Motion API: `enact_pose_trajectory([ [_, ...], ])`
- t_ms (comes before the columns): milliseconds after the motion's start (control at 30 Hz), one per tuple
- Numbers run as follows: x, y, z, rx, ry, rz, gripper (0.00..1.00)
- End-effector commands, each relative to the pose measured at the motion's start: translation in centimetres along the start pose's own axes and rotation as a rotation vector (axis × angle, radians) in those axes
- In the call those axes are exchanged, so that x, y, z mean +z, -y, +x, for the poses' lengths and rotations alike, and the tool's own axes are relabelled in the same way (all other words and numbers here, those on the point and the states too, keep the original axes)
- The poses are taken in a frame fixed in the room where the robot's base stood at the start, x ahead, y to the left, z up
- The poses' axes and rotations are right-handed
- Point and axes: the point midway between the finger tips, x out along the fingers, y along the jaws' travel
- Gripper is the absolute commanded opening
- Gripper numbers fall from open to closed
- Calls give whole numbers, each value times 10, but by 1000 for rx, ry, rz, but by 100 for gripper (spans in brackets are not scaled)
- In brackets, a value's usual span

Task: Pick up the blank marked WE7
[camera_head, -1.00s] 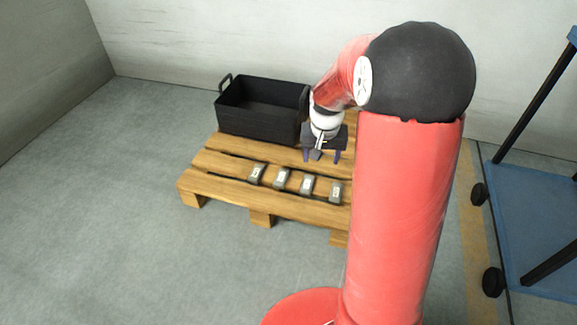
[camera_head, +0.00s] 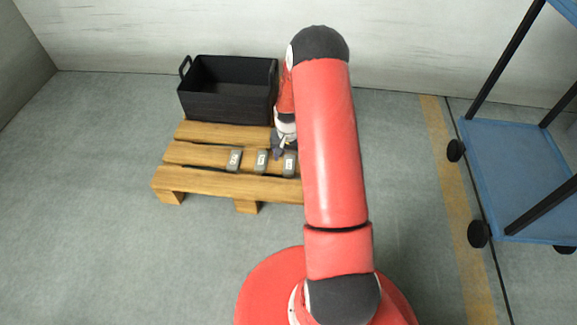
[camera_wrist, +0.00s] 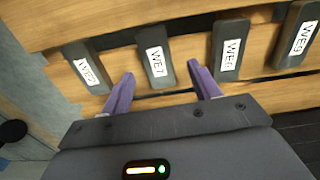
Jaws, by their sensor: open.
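The blank marked WE7 (camera_wrist: 155,58) is a grey block with a white label. It lies on the wooden pallet (camera_wrist: 115,62), in line with the other blanks. In the wrist view it shows between and just beyond the two purple fingertips of my gripper (camera_wrist: 162,77). The gripper is open, with nothing between its fingers. In the head view my gripper (camera_head: 284,150) is partly hidden by my arm, at the rear end of the rightmost visible blank (camera_head: 289,164). That blank's label is too small to read there.
Blanks flank WE7: one with an unclear last mark (camera_wrist: 88,70) on the left, apparently WE6 (camera_wrist: 231,52) and WE9 (camera_wrist: 298,38) on the right. A black open crate (camera_head: 228,108) stands at the pallet's back. A blue wheeled cart (camera_head: 515,165) stands right, with clear floor between.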

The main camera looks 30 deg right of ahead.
Motion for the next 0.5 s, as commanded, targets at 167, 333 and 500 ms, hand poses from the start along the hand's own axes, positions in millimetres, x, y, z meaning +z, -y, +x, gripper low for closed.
enact_pose_trajectory([
  [167, 1, -3, 30, 1, 1, -1, 62],
  [333, 1, -3, 35, 1, 0, -1, 62],
  [500, 1, -3, 34, 1, 0, -1, 54],
])
